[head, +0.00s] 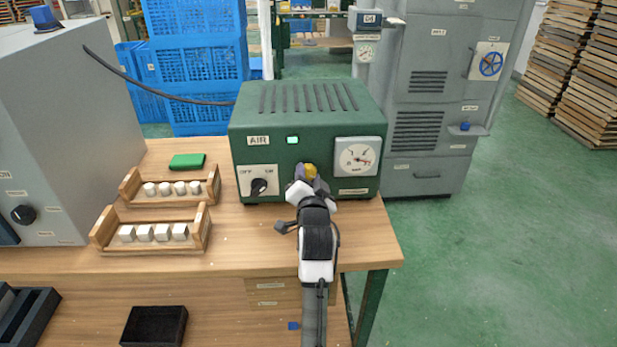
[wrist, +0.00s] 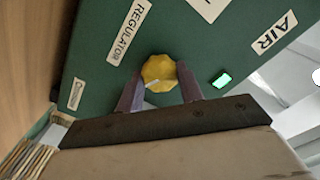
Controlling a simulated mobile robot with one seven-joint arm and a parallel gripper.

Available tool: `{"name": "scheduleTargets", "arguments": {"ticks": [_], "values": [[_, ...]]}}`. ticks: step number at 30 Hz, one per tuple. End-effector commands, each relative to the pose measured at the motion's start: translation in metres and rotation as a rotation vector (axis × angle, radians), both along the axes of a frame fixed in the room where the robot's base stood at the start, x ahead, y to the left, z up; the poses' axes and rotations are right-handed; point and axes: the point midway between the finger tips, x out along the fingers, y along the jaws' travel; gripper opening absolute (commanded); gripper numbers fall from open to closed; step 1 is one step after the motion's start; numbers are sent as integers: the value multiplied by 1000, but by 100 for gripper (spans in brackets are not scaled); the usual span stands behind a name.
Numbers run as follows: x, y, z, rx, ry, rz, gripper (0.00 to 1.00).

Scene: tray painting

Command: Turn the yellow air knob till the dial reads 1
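The yellow air knob (wrist: 158,71) is on the front of the green air box (head: 308,119), beside the REGULATOR label. A pale mark on the knob points to the lower left in the wrist view. My gripper (wrist: 160,80) has one purple-grey finger on each side of the knob, and both fingertips seem to touch it. In the head view my gripper (head: 310,174) covers most of the knob (head: 311,170). The round dial (head: 358,158) is to the right of the knob; its needle seems to point right and slightly down, but its numbers are too small to read.
A black OFF/ON switch (head: 259,187) is left of my gripper on the same panel, with a lit green lamp (head: 292,140) above. Wooden trays (head: 154,249) of white pieces stand to the left. A grey box (head: 62,135) stands at the far left of the table.

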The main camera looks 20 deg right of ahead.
Motion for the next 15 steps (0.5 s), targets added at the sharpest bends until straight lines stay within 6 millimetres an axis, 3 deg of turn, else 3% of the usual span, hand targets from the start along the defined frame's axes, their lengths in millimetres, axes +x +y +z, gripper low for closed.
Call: {"name": "scheduleTargets", "arguments": {"ticks": [1, 3, 15], "values": [[0, 0, 0, 0, 0, 0, 23], [0, 0, 0, 0, 0, 0, 14], [0, 0, -1, -74, 21, 1, 14]]}}
